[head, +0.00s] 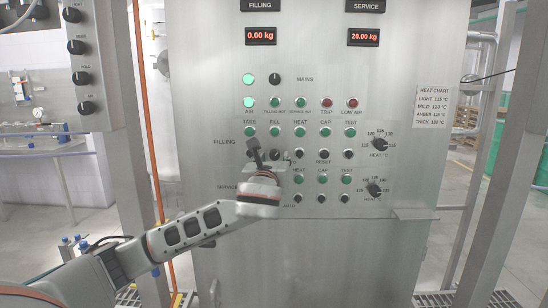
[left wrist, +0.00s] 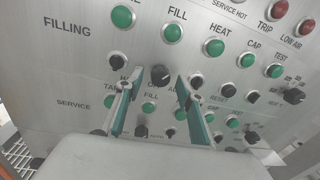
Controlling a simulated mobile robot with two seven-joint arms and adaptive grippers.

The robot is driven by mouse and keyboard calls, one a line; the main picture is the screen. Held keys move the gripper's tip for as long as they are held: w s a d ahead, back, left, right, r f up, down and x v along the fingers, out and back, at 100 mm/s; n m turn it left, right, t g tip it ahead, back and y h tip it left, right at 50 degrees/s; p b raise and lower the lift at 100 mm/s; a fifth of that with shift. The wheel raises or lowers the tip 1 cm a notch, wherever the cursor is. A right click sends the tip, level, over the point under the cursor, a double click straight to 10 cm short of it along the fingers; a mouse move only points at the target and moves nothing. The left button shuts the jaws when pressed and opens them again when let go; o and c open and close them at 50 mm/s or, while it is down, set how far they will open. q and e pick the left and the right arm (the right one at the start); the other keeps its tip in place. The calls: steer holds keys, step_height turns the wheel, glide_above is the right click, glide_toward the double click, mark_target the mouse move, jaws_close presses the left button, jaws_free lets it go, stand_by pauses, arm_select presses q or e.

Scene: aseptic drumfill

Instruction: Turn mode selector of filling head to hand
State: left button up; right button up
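The filling row's mode selector, a small black knob (left wrist: 161,75) below the FILL button (left wrist: 174,33), shows between my left fingertips in the left wrist view. My left gripper (left wrist: 160,80) is open, with one teal-padded finger on each side of the knob. Whether a finger touches it I cannot tell. Labels below it are partly hidden by the fingers, and which way the knob points is not clear. In the head view my left gripper (head: 268,153) is in front of the FILLING row and hides part of it. My right gripper is not in view.
The steel panel (head: 222,70) carries other black knobs (head: 299,154) close beside, green buttons (head: 299,132) above, and a SERVICE row below. Two heat dials (head: 380,144) are at the right. A narrow shelf (head: 415,213) juts out at lower right. Posts stand on both sides.

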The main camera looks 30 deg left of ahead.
arm_select(q)
steer(key=shift+w+a, duration=0.3)
steer(key=shift+w, duration=0.25)
jaws_close()
